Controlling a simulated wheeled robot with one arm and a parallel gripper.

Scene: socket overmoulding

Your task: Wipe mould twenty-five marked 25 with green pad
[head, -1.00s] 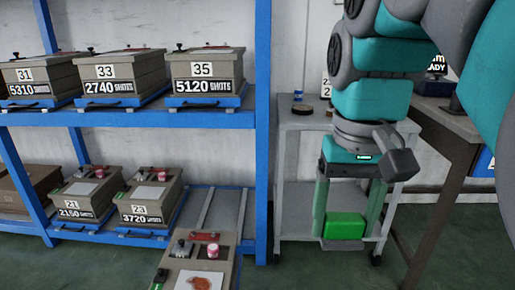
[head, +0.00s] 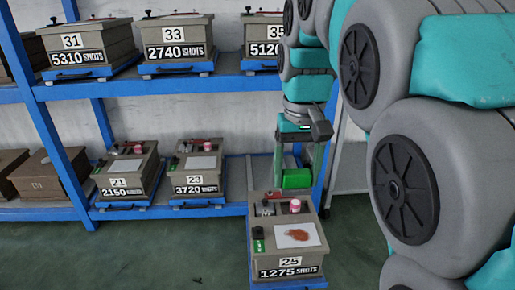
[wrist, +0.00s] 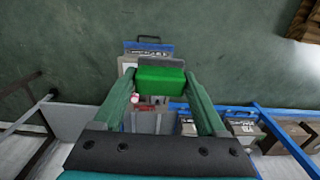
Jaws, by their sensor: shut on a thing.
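Mould 25 (head: 285,252) is a grey-brown box labelled 25 and 1275 shots, pulled out in front of the lower shelf. A reddish-brown stain (head: 299,234) lies on the white plate on its top. My gripper (head: 297,178) is shut on a green pad (head: 296,179), just behind the mould's far edge in the head view. In the wrist view the pad (wrist: 161,78) sits between the two green fingers, above the mould, and hides much of its top. The gap between pad and mould cannot be told.
A red-and-white can (head: 295,206) and a dark small item stand on the mould's back part. Moulds 21 (head: 126,172) and 23 (head: 197,168) sit on the lower blue shelf to the left. The blue shelf upright (head: 329,150) is close to my arm. Floor in front is clear.

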